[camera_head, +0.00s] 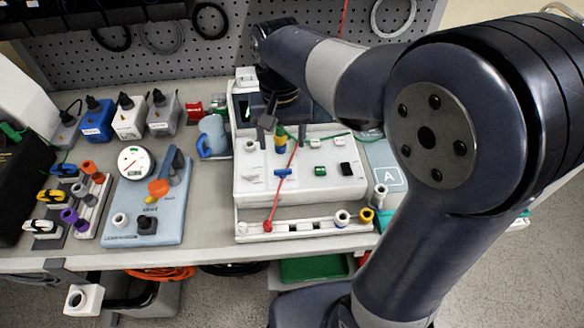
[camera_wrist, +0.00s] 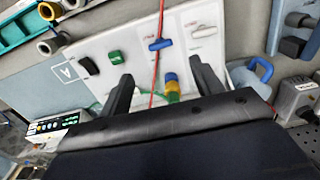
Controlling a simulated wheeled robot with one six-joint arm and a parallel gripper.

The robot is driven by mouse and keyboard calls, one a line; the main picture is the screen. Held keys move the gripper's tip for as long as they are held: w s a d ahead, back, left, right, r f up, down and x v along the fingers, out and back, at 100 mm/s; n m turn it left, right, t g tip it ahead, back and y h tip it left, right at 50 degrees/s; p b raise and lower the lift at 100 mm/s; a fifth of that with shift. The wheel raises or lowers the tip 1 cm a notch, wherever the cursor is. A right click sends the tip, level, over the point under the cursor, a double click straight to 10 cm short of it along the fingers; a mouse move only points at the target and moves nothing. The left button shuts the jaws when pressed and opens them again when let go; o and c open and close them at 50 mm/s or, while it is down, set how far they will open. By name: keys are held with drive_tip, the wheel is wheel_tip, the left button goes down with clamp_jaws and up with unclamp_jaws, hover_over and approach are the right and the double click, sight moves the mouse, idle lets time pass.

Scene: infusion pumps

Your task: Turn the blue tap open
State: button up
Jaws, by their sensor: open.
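The blue tap (camera_head: 282,172) is a small blue bar-shaped handle on the sloping white panel (camera_head: 300,190). A thin red line runs past it. It also shows in the wrist view (camera_wrist: 159,44), lying roughly crosswise. My gripper (camera_head: 281,138) hangs over the back part of the panel, behind the tap in the head view. In the wrist view my gripper (camera_wrist: 165,82) has its two dark fingers spread wide, with nothing held. The tap lies beyond the fingertips, roughly between their lines. A yellow and blue fitting (camera_wrist: 170,82) shows between the fingers.
A green knob (camera_head: 320,170) and a black knob (camera_head: 346,168) sit right of the tap. A blue jug (camera_head: 212,137) stands left of the panel. A blue gauge board (camera_head: 150,205) lies further left. A white rail (camera_head: 300,228) with coloured fittings runs along the front.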

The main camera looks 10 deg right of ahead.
sight(283, 170)
wheel_tip(283, 170, down, 10)
drive_tip(key=shift+r, duration=0.15)
idle(0.3)
